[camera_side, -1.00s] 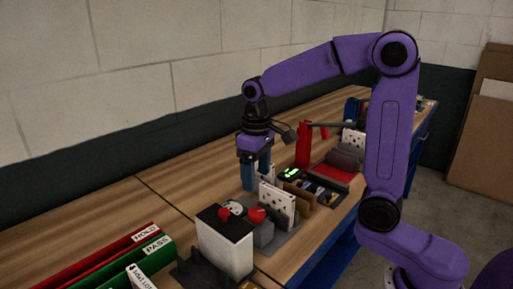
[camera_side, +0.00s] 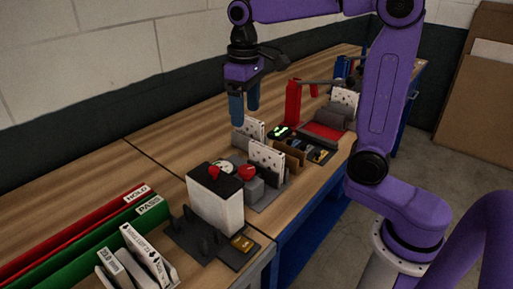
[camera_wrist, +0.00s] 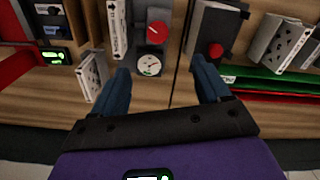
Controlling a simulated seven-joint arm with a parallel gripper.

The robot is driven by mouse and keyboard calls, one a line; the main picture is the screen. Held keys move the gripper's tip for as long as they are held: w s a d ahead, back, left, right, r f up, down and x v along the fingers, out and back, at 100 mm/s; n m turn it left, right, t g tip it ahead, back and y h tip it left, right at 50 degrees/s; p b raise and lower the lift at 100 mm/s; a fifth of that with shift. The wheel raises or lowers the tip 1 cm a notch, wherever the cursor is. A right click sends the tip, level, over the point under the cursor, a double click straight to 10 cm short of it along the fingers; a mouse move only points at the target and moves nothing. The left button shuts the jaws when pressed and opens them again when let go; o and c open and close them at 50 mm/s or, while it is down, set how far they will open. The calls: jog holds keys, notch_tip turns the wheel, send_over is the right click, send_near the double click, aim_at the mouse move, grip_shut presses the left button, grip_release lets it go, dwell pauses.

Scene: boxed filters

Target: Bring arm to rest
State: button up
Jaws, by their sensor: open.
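My gripper (camera_side: 243,106) hangs pointing down above the back part of the wooden bench, its two blue fingers apart with nothing between them. It also shows in the wrist view (camera_wrist: 163,80), with bare bench and a seam between the fingertips. A white speckled filter panel (camera_side: 250,128) stands upright on the bench close to the gripper in the side view. In the wrist view this panel (camera_wrist: 93,75) stands left of the left finger, apart from it. Another speckled panel (camera_side: 267,160) stands in a dark fixture nearer the front.
A white box with a black top (camera_side: 215,205) and red knob stands in front. A gauge (camera_wrist: 149,65) and red dial (camera_wrist: 157,33) sit beside the fixture. Red HOLD (camera_side: 75,235) and green PASS (camera_side: 95,240) bins lie front left. A red press (camera_side: 293,103) stands behind. The back left bench is clear.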

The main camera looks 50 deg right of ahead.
jog(key=s+f+n, duration=0.4)
jog(key=s+f, duration=0.1)
jog(key=s, duration=0.7)
jog(key=s+f+n, duration=0.5)
jog(key=s+f, duration=0.1)
jog(key=s, duration=0.6)
jog(key=shift+d, duration=0.2)
jog(key=shift+r, duration=0.1)
notch_tip(320, 180, up, 10)
jog(key=n+t+h, duration=0.1)
jog(key=n+h, duration=0.3)
jog(key=n, duration=0.5)
send_over(246, 169)
jog(key=s+a, duration=0.2)
jog(key=a, duration=0.5)
jog(key=x, duration=1.7)
jog(key=shift+w+d, duration=0.15)
jog(key=shift+d, duration=0.15)
jog(key=c, duration=1)
